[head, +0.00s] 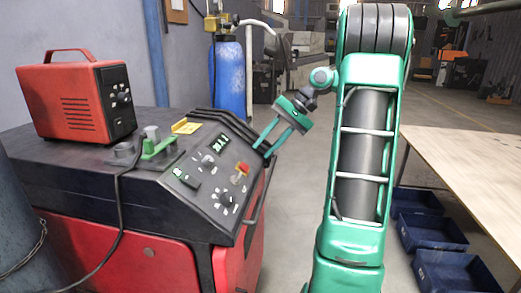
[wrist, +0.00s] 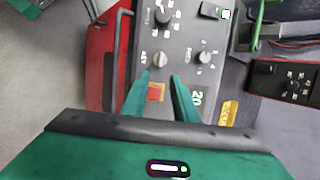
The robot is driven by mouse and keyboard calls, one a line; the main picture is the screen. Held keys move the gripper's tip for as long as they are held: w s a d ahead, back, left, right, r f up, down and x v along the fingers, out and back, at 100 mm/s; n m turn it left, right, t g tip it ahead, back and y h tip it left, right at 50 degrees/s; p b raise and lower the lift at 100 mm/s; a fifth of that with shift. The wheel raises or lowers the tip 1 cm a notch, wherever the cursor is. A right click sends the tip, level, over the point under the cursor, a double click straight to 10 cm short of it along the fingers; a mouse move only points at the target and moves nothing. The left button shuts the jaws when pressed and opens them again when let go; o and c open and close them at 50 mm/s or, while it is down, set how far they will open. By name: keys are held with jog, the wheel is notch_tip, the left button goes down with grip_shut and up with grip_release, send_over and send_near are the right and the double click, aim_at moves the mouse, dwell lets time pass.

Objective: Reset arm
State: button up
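My green gripper (head: 263,150) hangs at the right edge of a machine's control panel (head: 190,181), fingers pointing down and left. In the wrist view my gripper (wrist: 161,77) has its two fingers spread with a gap between them, and nothing is held. A red switch on a yellow plate (wrist: 155,93) shows between the fingers in that view. In the head view the red switch (head: 243,168) lies just below and left of the fingertips. My arm is bent, with its large green link upright in the middle right of the head view.
A red box unit (head: 78,101) sits on the machine. A wooden table (head: 470,165) with blue bins (head: 432,232) below stands right. A blue cylinder (head: 228,80) stands behind.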

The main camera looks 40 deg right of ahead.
jog(key=shift+a, duration=0.1)
dwell(0.3)
jog(key=s+a+f+n+g+h, duration=0.1)
jog(key=s+a+f+h, duration=0.25)
jog(key=a, duration=0.45)
jog(key=s+a+f+n+g+h, duration=0.1)
jog(key=s+f, duration=0.2)
jog(key=s, duration=0.8)
jog(key=s+a+f+n+g+h, duration=0.1)
jog(key=s+f, duration=0.3)
jog(key=s, duration=0.7)
jog(key=shift+a+f+g+h, duration=0.25)
jog(key=shift+g+h, duration=0.25)
jog(key=shift+h, duration=0.25)
jog(key=shift+w+f, duration=0.25)
jog(key=shift+w, duration=0.3)
